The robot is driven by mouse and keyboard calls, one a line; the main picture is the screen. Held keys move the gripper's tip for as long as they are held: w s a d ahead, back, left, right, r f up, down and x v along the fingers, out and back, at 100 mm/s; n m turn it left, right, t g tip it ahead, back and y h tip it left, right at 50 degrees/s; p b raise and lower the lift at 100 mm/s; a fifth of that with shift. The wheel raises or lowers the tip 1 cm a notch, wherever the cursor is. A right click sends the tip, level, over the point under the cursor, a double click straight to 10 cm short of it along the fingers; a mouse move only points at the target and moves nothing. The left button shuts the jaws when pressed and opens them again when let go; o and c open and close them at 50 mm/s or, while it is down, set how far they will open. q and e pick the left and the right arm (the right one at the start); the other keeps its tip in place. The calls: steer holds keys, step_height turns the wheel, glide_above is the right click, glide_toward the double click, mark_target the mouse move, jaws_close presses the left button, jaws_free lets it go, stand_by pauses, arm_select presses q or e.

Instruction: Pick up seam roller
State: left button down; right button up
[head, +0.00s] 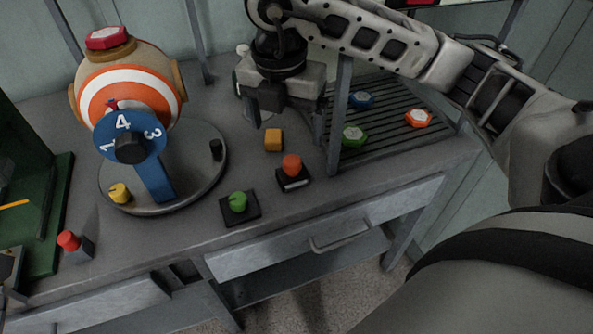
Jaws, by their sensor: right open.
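No thing in the head view can be told for certain as the seam roller. My right gripper (288,118) is open and points down over the back of the grey bench. A small yellow-orange block (273,140) lies just below and in front of its fingers, apart from them. An orange-topped piece (291,165) on a black base stands nearer the front.
A ball press with an orange-and-white ball (130,80) and blue numbered dial (129,134) stands on a round plate (200,183). A green knob (238,202), red button (68,241) and slatted rack (385,142) with hexagonal pieces are around. A grey post is beside my right gripper.

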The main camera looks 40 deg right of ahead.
mark_target(291, 161)
steer(key=shift+m+h, duration=0.3)
steer(key=f, duration=0.3)
steer(key=d+f, duration=0.1)
steer(key=f, duration=0.2)
steer(key=w+d+f, duration=0.1)
steer(key=f, duration=0.2)
steer(key=shift+w+d+f, duration=0.1)
steer(key=shift+d+f, duration=0.1)
steer(key=shift+f, duration=0.1)
steer(key=f, duration=0.2)
steer(key=w+f+p, duration=0.1)
steer(key=f, duration=0.2)
steer(key=shift+d+f, duration=0.15)
steer(key=shift+f, duration=0.1)
steer(key=shift+w, duration=0.1)
steer(key=c, duration=1.1)
